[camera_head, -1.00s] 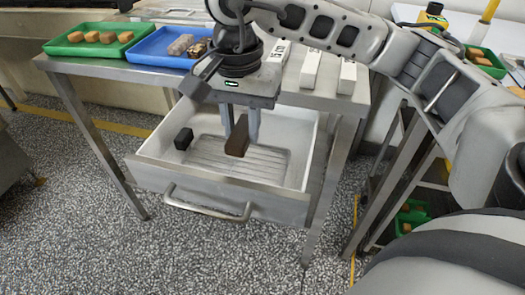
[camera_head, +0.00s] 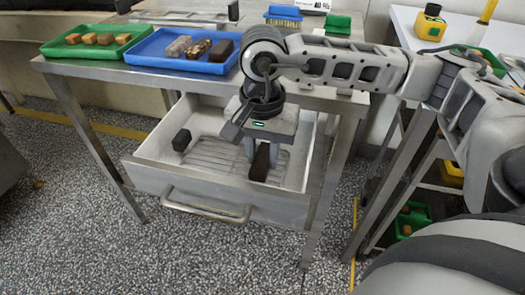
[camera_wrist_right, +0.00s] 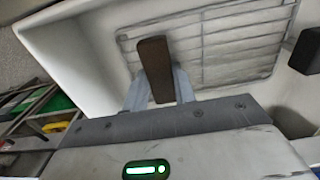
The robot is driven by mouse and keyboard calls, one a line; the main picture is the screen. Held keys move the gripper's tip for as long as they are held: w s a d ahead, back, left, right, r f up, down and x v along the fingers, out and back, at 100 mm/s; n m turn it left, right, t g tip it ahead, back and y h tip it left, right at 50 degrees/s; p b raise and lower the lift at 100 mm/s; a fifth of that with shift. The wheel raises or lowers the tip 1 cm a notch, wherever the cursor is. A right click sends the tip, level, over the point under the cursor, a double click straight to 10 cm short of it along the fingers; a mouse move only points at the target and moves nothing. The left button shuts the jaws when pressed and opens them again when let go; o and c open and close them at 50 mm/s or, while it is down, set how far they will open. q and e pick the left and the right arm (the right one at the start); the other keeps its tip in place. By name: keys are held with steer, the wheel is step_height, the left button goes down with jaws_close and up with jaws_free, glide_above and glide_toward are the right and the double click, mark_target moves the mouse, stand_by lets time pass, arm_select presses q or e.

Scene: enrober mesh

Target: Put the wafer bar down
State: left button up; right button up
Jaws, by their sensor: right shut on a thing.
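The wafer bar (camera_head: 261,163) is a dark brown block held between the fingers of my right gripper (camera_head: 262,152), inside the open steel drawer (camera_head: 205,200). In the right wrist view the bar (camera_wrist_right: 155,68) sits between the two fingers (camera_wrist_right: 158,88), with a wire rack (camera_wrist_right: 235,45) behind it on the drawer floor. I cannot tell whether the bar touches the rack. A black block (camera_head: 182,140) stands at the drawer's left side and also shows in the right wrist view (camera_wrist_right: 306,52). My left gripper is not in view.
On the table above the drawer are a green tray (camera_head: 62,53) of small tan pieces and a blue tray (camera_head: 150,57) of bars. The drawer walls stand close around my right gripper. The drawer's front handle (camera_head: 205,214) sticks out.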

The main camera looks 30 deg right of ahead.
mark_target(262, 158)
steer(key=shift+f, duration=0.1)
steer(key=o, duration=0.8)
steer(key=shift+c, duration=0.2)
steer(key=shift+r, duration=0.3)
step_height(262, 158, up, 12)
steer(key=p, duration=0.1)
steer(key=shift+f, duration=0.15)
